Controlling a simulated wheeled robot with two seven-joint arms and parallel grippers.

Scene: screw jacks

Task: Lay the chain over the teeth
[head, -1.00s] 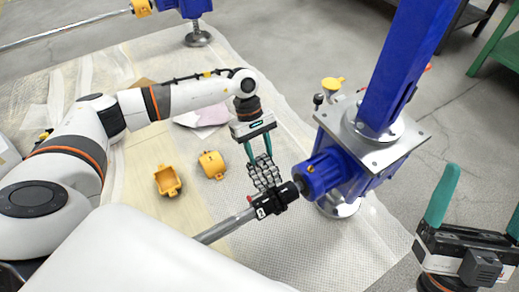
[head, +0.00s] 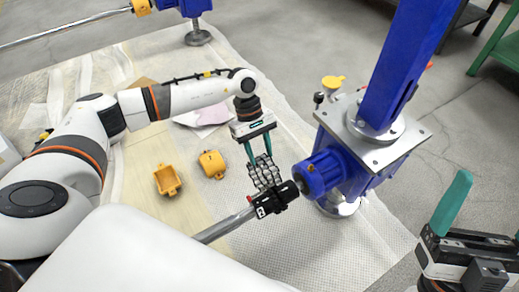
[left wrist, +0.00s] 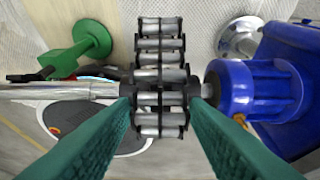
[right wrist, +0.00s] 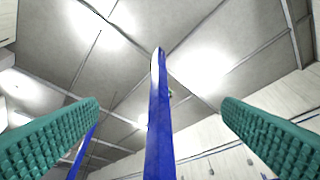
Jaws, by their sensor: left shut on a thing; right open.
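A metal roller chain (head: 265,174) hangs from my left gripper (head: 257,158), which is shut on it. The chain's lower part meets the dark coupling (head: 276,200) between the steel shaft (head: 225,229) and the blue motor-like unit (head: 321,174). In the left wrist view the chain (left wrist: 160,45) runs down the picture toward the coupling between the fingertips (left wrist: 165,100). The teeth are hard to make out there, and I cannot tell how the links sit on them. My right gripper (right wrist: 161,105) is open and empty, well off to the right.
Two yellow cover halves (head: 167,180) (head: 212,164) lie on the mat left of the chain. The blue screw jack (head: 375,142) stands right of the coupling, with a yellow cap (head: 333,82) behind. A green part (left wrist: 80,48) shows in the left wrist view.

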